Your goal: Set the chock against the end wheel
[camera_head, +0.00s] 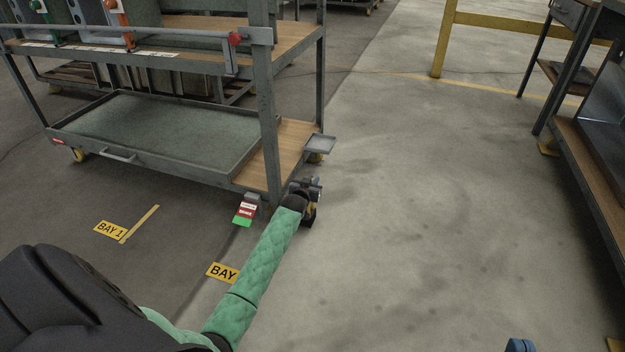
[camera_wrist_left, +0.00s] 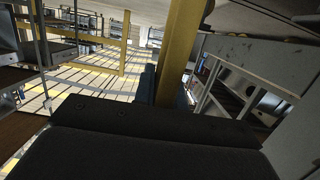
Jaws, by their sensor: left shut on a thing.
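My left gripper (camera_head: 309,193) is low beside the near right corner of the grey cart (camera_head: 268,110). It is shut on a yellow piece (camera_head: 312,209), which I take for the chock; its shape is mostly hidden by the gripper. In the left wrist view a yellow bar (camera_wrist_left: 183,50) stands up beyond the dark gripper body, beside a blue pad (camera_wrist_left: 148,82). A yellow wheel (camera_head: 316,157) shows under the cart's far right end. The near corner wheel is mostly hidden, and I see no contact with the chock. A blue tip (camera_head: 520,345), probably my right gripper, shows at the bottom edge.
A red, white and green marked piece (camera_head: 245,212) is at the cart's near corner. A small grey tray (camera_head: 319,144) sticks out from its right end. Yellow BAY labels (camera_head: 110,230) lie on the floor. A bench (camera_head: 590,165) stands at right; the floor between is clear.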

